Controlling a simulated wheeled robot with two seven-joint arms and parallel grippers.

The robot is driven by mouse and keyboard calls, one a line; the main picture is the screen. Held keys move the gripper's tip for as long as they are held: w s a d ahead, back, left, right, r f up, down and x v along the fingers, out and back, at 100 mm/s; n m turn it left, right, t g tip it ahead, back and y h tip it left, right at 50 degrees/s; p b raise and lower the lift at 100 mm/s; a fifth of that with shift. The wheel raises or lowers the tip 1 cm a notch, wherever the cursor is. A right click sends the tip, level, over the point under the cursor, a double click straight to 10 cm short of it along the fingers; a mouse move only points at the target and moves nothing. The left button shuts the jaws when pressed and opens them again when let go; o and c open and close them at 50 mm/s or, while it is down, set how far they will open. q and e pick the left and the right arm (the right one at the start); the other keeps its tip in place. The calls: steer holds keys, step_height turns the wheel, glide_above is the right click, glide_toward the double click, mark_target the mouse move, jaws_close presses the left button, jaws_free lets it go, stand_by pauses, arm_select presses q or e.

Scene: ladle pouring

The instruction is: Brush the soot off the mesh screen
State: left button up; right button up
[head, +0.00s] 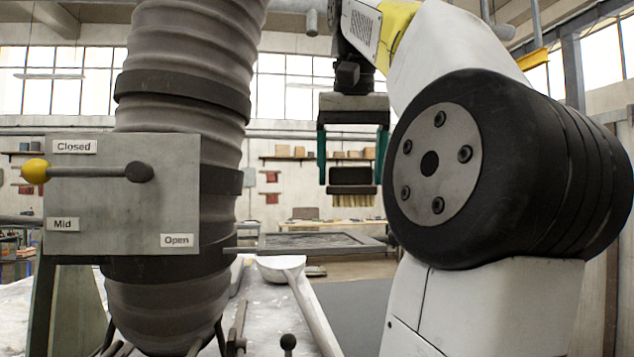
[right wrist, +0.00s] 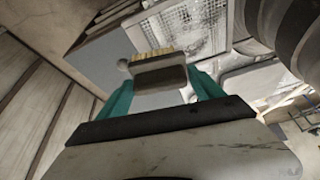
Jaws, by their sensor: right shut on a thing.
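The mesh screen (head: 320,242) is a flat, dark framed panel, seen nearly edge-on beside the ribbed duct in the head view. My right gripper (head: 352,182) hangs above and slightly right of its middle in the picture, with its teal fingers shut on a brush. The brush (head: 352,174) has a dark block and pale bristles pointing down, and a gap shows between bristles and screen. The brush also shows between the fingers in the right wrist view (right wrist: 158,78). Soot on the screen cannot be made out at this angle. My left gripper is not in view.
A large ribbed duct (head: 178,60) stands at the left. In front of it is a grey panel (head: 120,210) marked Closed, Mid and Open, with a yellow-knobbed lever (head: 35,171). A pale ladle (head: 283,264) lies below the screen. Space right of the brush is bounded by my arm.

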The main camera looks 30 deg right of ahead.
steer(key=shift+r, duration=0.2)
steer(key=shift+r, duration=1.35)
